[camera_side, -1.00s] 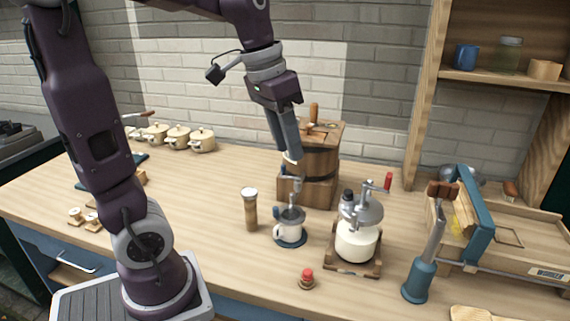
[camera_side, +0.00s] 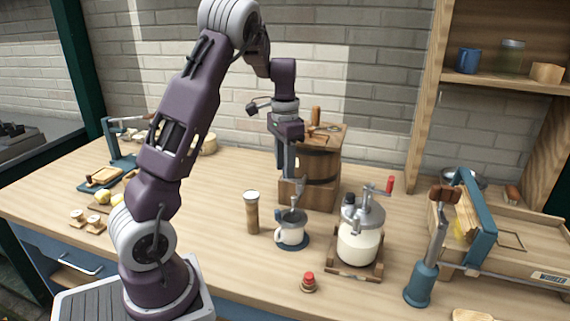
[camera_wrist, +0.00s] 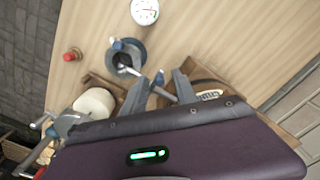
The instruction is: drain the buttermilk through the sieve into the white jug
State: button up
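The white jug (camera_side: 291,236) stands upright on a round blue base, with the grey sieve (camera_side: 292,216) on its top. A thin grey tap (camera_side: 298,189) appears to run between churn and jug. My gripper (camera_side: 290,177) points down beside the churn's front, above the jug. In the wrist view my gripper (camera_wrist: 160,82) has its fingers apart, with a small blue-tipped piece (camera_wrist: 159,77) showing between them. Contact cannot be made out. No liquid flow is visible.
A cylinder with a dial top (camera_side: 252,212) stands close left of the jug. A red-topped stamp (camera_side: 308,282) is in front. A blue lever tool (camera_side: 422,280) stands farther right.

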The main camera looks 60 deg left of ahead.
jog(key=shift+c, duration=0.2)
grip_shut()
jog(key=shift+d+r+n, duration=0.1)
jog(key=shift+d+n, duration=0.85)
jog(key=shift+n, duration=1.95)
jog(key=shift+d+f+n, duration=0.1)
jog(key=shift+d+n, duration=0.85)
jog(key=shift+n, duration=1.95)
jog(key=shift+d+r+n, duration=0.1)
jog(key=shift+d+n, duration=0.85)
jog(key=shift+n, duration=1.95)
jog(key=shift+o, duration=0.2)
grip_release()
